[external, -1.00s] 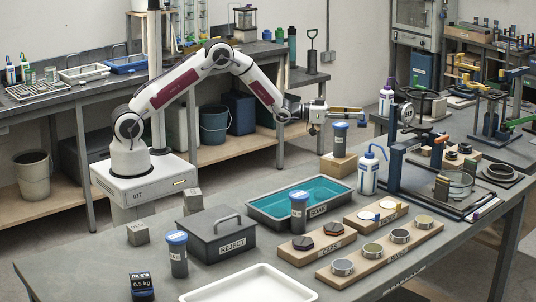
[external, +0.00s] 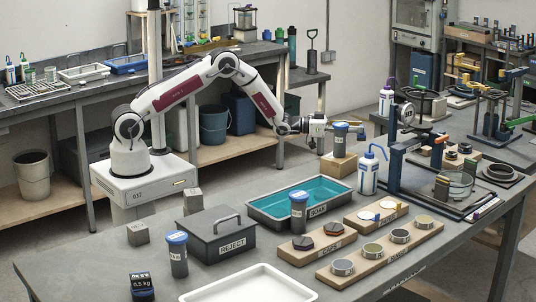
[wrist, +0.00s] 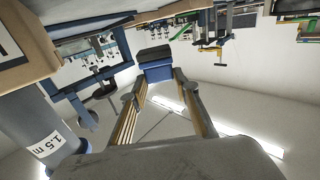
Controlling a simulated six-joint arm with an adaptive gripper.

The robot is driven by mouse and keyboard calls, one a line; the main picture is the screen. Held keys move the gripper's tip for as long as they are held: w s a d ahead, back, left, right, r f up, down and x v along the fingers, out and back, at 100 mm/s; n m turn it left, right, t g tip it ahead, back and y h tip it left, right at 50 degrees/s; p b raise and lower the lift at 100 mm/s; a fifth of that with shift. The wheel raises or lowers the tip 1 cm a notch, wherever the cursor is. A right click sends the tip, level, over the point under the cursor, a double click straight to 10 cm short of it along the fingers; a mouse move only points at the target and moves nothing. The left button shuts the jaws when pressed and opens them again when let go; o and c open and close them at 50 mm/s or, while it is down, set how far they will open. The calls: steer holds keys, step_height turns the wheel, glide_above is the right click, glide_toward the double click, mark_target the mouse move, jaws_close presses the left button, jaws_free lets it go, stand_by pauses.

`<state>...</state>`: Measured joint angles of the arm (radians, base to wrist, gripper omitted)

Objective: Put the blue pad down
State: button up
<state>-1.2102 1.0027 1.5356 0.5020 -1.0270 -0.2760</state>
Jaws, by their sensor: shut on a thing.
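My gripper (wrist: 158,82) is shut on the blue pad (wrist: 156,68), which sits between the fingertips in the wrist view. The pad is a small dark blue block with a grey upper edge in that view. In the external view, my gripper (external: 342,127) is level with the blue lid of a jar (external: 339,145) that stands on a wooden block. That jar partly hides the fingers there. A bit of blue shows just right of the lid. The pad is held in the air, and I cannot see a surface touching it.
A white bottle with a blue spout (external: 368,174) and a blue-framed stand (external: 396,160) are close on the right. A teal soak tray (external: 260,212), a grey reject box (external: 222,240) and labelled wooden racks (external: 345,271) fill the bench front. The jar (wrist: 45,140) is very near in the wrist view.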

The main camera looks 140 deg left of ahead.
steer(key=shift+f, duration=1.65)
steer(key=shift+f, duration=0.1)
steer(key=shift+f, duration=1.75)
steer(key=shift+f, duration=0.15)
steer(key=o, duration=1.1)
steer(key=v, duration=1.2)
steer(key=shift+r, duration=0.2)
